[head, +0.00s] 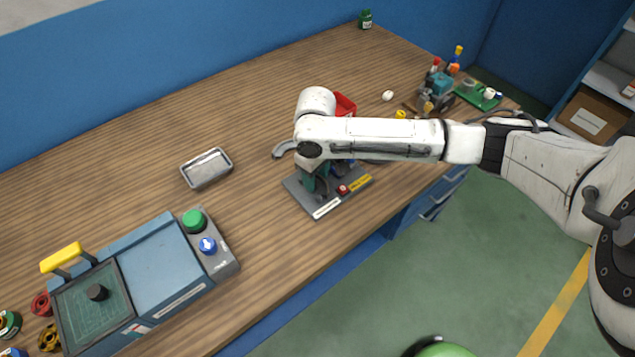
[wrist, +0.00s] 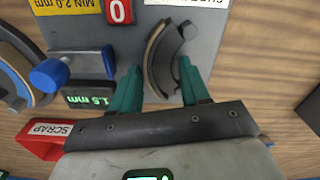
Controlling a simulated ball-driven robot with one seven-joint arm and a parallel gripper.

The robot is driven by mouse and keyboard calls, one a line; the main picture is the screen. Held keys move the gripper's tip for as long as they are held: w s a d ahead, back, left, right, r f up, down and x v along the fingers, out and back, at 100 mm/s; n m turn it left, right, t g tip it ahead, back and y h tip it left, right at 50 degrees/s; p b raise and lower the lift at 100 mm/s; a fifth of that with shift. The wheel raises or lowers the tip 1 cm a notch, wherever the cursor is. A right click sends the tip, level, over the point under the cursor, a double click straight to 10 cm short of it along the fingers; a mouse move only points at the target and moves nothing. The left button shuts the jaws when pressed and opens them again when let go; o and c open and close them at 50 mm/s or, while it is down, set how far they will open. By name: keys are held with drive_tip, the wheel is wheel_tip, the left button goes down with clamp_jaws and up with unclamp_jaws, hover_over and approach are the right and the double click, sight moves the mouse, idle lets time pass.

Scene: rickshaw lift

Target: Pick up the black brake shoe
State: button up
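The black brake shoe (wrist: 163,62), a curved piece with a brownish lining edge, is on the grey gauge plate (wrist: 215,50) in the wrist view. My gripper (wrist: 160,68) is open, with one teal finger on each side of the shoe. I cannot tell whether either finger touches it. In the head view my gripper (head: 315,180) is partly hidden by my arm, low over the gauge plate (head: 323,208). A small dark part there may be the shoe, but it is hard to make out.
Beside the shoe are a blue-knobbed gauge (wrist: 60,73) and a display reading 1.5 mm (wrist: 90,96). A red SCRAP bin (wrist: 42,142) is close to my gripper. A metal tray (head: 207,168) and a blue machine (head: 150,275) stand left. Bare wood lies between tray and plate.

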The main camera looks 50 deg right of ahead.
sight(316, 178)
clamp_jaws()
drive_tip(key=shift+r, duration=0.1)
drive_tip(key=shift+r, duration=0.45)
wheel_tip(316, 178, up, 2)
drive_tip(key=shift+r, duration=0.2)
drive_tip(key=s+r, duration=0.9)
drive_tip(key=s, duration=0.5)
drive_tip(key=shift+d+r, duration=0.25)
